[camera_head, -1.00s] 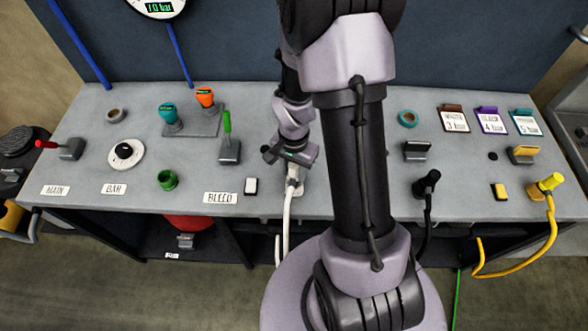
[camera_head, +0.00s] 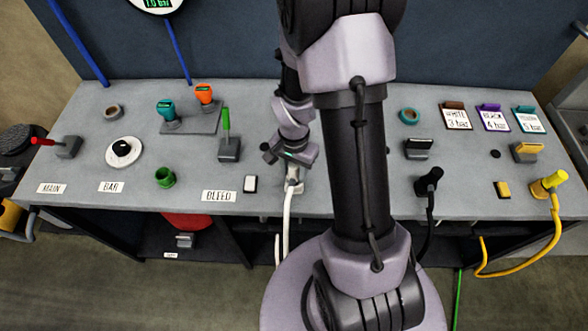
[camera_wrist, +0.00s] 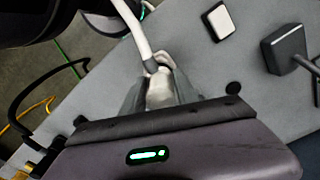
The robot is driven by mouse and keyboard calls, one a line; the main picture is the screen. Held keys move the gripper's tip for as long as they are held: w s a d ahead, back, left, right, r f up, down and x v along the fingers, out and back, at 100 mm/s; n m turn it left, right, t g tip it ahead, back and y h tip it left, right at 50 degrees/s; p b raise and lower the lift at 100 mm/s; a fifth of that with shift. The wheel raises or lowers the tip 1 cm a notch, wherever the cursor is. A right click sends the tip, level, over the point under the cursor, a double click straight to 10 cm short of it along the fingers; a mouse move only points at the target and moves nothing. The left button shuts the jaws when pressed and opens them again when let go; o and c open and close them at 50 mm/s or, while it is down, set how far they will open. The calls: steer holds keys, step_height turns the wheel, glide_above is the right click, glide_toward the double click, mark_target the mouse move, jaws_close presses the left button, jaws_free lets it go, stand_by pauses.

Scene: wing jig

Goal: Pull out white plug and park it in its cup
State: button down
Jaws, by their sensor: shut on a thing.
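The white plug (camera_wrist: 159,88) is between my gripper's fingers in the wrist view, with its white hose (camera_wrist: 131,28) running off its end. In the head view the white hose (camera_head: 287,215) hangs over the table's front edge. My gripper (camera_head: 291,165) is shut on the plug, low over the front middle of the table. Whether the plug is still in its socket I cannot tell; the gripper covers that spot. A white block (camera_head: 250,184), also in the wrist view (camera_wrist: 221,21), lies just left of the gripper. I cannot make out the white plug's cup.
The green-handled bleed lever (camera_head: 228,140) stands left of the gripper. The black plug (camera_head: 429,182) and yellow plug (camera_head: 548,184) stand to the right with their hoses. A green cup (camera_head: 165,177) is at front left. My arm hides the table's middle.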

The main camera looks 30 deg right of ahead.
steer(key=shift+f+b, duration=0.65)
steer(key=shift+f, duration=0.05)
steer(key=c, duration=0.8)
jaws_free()
steer(key=shift+c, duration=0.2)
steer(key=shift+r, duration=0.1)
step_height(320, 180, up, 17)
steer(key=p, duration=0.4)
steer(key=shift+r+p, duration=0.2)
steer(key=shift+p, duration=0.1)
